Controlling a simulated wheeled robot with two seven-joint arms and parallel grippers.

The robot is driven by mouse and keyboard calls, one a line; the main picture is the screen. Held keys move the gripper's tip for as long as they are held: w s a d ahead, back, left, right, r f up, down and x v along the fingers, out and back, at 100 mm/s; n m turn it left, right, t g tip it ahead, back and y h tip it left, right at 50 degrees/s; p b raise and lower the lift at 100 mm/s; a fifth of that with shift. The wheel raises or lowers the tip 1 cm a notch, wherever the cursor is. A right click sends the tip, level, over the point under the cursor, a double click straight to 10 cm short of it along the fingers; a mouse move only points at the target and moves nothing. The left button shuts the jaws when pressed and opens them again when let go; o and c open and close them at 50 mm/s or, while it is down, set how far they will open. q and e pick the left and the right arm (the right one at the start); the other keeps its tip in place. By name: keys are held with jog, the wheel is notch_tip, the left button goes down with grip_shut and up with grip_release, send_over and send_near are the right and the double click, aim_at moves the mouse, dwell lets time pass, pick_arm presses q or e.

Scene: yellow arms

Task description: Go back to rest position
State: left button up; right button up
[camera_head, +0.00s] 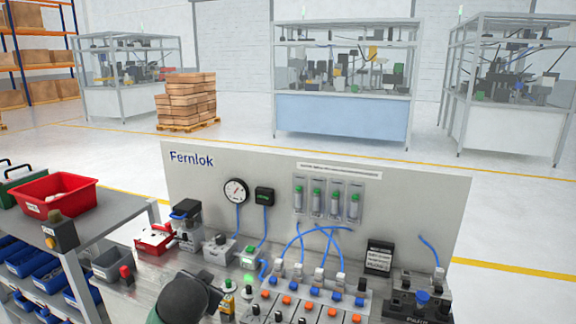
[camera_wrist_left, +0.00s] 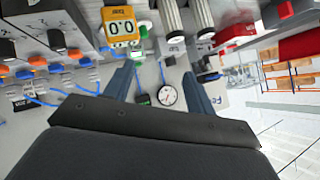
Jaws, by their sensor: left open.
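My left gripper (camera_wrist_left: 158,82) shows in the left wrist view with its two blue-grey fingers apart and nothing between them. In the head view the dark, rounded end of my left arm (camera_head: 186,298) is at the bottom, left of centre, in front of the workbench. It hides its own fingers and part of the bench top there. My right gripper is in neither view.
A grey panel marked Fernlok (camera_head: 405,205) stands behind a gauge (camera_head: 236,191), blue tubes and valve blocks (camera_head: 310,300). At left, a red bin (camera_head: 60,192) sits on a cart. A yellow 0.0 display (camera_wrist_left: 121,27) shows in the wrist view. Open floor lies beyond.

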pick_arm(q)
jog(key=s+d+f+n+g+h+b, duration=0.1)
jog(key=s+d+f+g, duration=0.1)
jog(key=s+f, duration=0.9)
jog(key=s+d+f+g+h+b, duration=0.1)
jog(key=s+f+g, duration=0.3)
jog(key=s+f, duration=0.7)
jog(key=s+d+f+n+g+b, duration=0.1)
jog(key=s+d+f+g, duration=0.1)
jog(key=s+f, duration=0.9)
jog(key=shift+s+d+n+g+h, duration=0.35)
jog(key=shift+s+d, duration=0.3)
jog(key=shift+s, duration=0.6)
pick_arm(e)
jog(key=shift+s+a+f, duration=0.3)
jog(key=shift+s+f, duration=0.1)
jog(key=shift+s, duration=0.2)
